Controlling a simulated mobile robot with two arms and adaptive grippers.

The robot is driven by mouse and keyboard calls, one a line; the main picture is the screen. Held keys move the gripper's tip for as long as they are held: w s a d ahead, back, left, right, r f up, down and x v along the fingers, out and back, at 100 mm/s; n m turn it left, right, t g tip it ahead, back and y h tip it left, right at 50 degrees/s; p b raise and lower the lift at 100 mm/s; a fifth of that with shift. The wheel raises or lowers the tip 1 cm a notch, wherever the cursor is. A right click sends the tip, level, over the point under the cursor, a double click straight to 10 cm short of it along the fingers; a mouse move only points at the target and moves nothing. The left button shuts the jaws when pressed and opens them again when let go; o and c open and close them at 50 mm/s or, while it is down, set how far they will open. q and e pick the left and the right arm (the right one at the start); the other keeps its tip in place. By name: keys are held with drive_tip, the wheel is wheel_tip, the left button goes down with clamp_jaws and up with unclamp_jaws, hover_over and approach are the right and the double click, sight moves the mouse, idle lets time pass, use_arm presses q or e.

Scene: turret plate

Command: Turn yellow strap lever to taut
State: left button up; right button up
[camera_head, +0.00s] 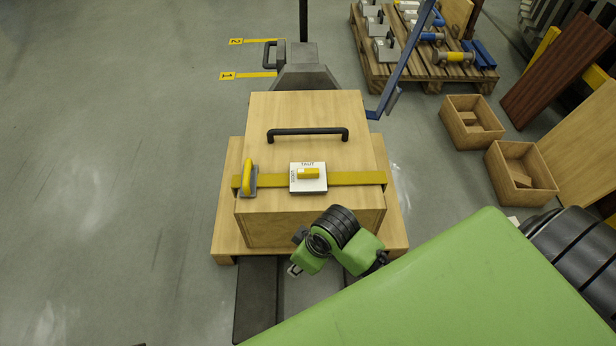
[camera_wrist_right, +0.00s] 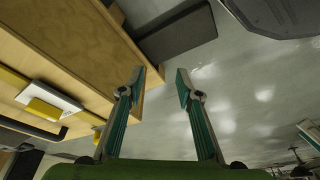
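A white plate (camera_head: 308,188) sits on the yellow strap (camera_head: 355,179) across the top of a wooden box. It reads "TAUT" along its far edge and has smaller, unclear lettering at its left. A short yellow lever (camera_head: 309,173) lies left-to-right on it. A yellow handle (camera_head: 248,176) on a grey base stands at the strap's left end. In the right wrist view the white plate (camera_wrist_right: 63,97) and yellow lever (camera_wrist_right: 45,111) are at the left. My right gripper (camera_wrist_right: 160,80) is open and empty, beside the box's near side, apart from the lever. My left gripper is not in view.
The wooden box (camera_head: 310,112) has a black bar handle (camera_head: 308,133) and stands on a wooden pallet (camera_head: 224,238). A pallet jack (camera_head: 304,72) is behind it. Small wooden crates (camera_head: 472,123) stand to the right. The floor at the left is clear.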

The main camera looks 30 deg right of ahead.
drive_tip(key=w+a+n+g, duration=0.1)
drive_tip(key=w+n, duration=0.3)
drive_tip(key=w, duration=0.3)
drive_tip(key=n+g+h, duration=0.2)
drive_tip(key=n, duration=0.1)
approach(308, 171)
drive_tip(key=f+b, duration=0.1)
drive_tip(key=b, duration=0.1)
drive_tip(key=shift+s+d+f+b, duration=0.1)
drive_tip(key=shift+d+f+b, duration=0.05)
drive_tip(key=shift+b, duration=0.15)
wheel_tip(308, 171, down, 4)
drive_tip(key=shift+r+b, duration=0.2)
drive_tip(key=shift+b, duration=0.35)
wheel_tip(308, 171, down, 3)
drive_tip(key=shift+f+b, duration=0.25)
drive_tip(key=shift+b, duration=0.3)
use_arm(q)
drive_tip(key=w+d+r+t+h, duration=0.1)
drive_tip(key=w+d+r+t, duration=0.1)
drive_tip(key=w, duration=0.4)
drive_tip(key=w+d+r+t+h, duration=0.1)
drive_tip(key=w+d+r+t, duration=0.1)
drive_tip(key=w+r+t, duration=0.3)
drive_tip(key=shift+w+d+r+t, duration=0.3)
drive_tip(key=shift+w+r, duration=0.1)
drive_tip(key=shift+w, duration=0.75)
use_arm(e)
drive_tip(key=shift+f, duration=0.2)
